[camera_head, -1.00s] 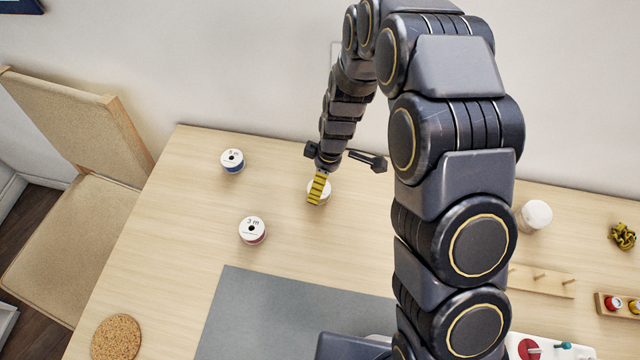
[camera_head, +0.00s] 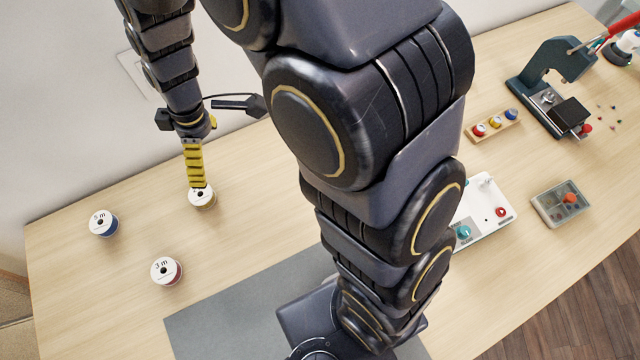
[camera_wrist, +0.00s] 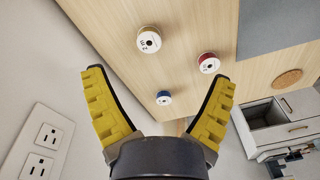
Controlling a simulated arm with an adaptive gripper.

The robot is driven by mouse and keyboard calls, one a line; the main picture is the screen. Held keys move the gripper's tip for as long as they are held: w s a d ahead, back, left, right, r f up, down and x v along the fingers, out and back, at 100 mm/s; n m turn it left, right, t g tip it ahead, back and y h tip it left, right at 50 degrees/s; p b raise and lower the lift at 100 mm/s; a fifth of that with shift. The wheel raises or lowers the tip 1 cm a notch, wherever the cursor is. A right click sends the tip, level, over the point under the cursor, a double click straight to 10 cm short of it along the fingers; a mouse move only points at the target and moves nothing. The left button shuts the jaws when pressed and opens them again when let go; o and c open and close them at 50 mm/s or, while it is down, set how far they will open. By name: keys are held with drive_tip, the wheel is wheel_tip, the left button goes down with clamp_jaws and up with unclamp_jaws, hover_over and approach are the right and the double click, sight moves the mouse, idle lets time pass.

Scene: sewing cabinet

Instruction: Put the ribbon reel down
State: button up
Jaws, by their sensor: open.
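Three ribbon reels with white tops sit flat on the wooden table. The yellow-edged reel (camera_head: 203,199) is just below my gripper (camera_head: 196,184) in the head view. The blue reel (camera_head: 103,223), marked 5 m, is to its left, and the red reel (camera_head: 166,271), marked 3 m, is nearer the front. The wrist view shows my gripper (camera_wrist: 158,77) with its yellow fingers wide apart and nothing held between them. In that view the yellow-edged reel (camera_wrist: 149,41), red reel (camera_wrist: 207,63) and blue reel (camera_wrist: 163,98) all lie beyond the fingers, apparently apart from them.
A grey mat (camera_head: 225,325) lies at the table's front. To the right are a white tray (camera_head: 487,213), a spool rack (camera_head: 493,125), a dark press (camera_head: 553,90) and a compartment box (camera_head: 561,203). A wall with sockets (camera_wrist: 46,145) is close to my gripper's left in the wrist view.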

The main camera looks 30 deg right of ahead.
drive_tip(key=s+d+r+m, duration=0.6)
drive_tip(key=s, duration=0.4)
drive_tip(key=s+d+r+m+g+h, duration=0.1)
drive_tip(key=s+d+r+m, duration=0.5)
drive_tip(key=s, duration=0.4)
drive_tip(key=shift+d+m, duration=0.15)
drive_tip(key=shift+m, duration=0.35)
drive_tip(key=shift+s+g, duration=0.15)
drive_tip(key=shift+g, duration=0.15)
drive_tip(key=shift+o, duration=1.2)
drive_tip(key=w+a+r+n+t, duration=0.1)
drive_tip(key=w+a+r+n, duration=0.2)
drive_tip(key=w+a+n, duration=1.05)
drive_tip(key=s+a+f+n, duration=0.15)
drive_tip(key=a+n, duration=0.35)
drive_tip(key=a, duration=1.2)
wheel_tip(320, 180, down, 9)
drive_tip(key=shift+s+t, duration=0.15)
drive_tip(key=shift+t, duration=0.25)
